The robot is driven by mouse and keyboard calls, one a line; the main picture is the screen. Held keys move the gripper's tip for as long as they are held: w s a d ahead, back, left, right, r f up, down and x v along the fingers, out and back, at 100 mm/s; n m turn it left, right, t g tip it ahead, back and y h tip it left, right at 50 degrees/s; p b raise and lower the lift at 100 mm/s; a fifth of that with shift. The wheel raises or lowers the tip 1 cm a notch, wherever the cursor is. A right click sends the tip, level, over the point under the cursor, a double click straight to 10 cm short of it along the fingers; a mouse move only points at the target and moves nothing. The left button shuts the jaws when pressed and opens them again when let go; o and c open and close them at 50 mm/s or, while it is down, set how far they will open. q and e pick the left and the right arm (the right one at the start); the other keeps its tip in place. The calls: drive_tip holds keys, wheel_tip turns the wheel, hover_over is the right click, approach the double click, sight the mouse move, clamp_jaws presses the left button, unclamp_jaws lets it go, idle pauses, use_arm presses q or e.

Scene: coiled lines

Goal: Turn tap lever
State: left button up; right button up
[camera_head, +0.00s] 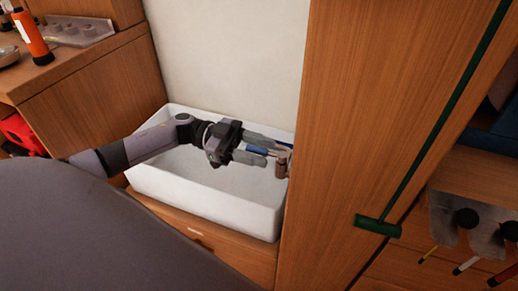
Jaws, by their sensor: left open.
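The tap (281,168) is a small brownish fixture at the right end of the white basin (205,207), close to the wooden panel. Its lever is small and largely hidden by my gripper's fingers, so its angle cannot be told. My left gripper (277,151) reaches across the basin from the left with its fingers apart. Its fingertips are at the top of the tap; whether they touch the lever cannot be told. My right gripper is not in view.
A tall wooden panel (340,110) stands just right of the tap. A green T-shaped tool (378,224) is against it. A wooden cabinet (100,90) at left carries an orange bottle (32,38). The basin's inside looks empty.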

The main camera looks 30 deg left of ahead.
use_arm(q)
drive_tip(key=s+a, duration=0.1)
drive_tip(key=a, duration=0.6)
drive_tip(key=shift+s, duration=0.15)
idle(0.3)
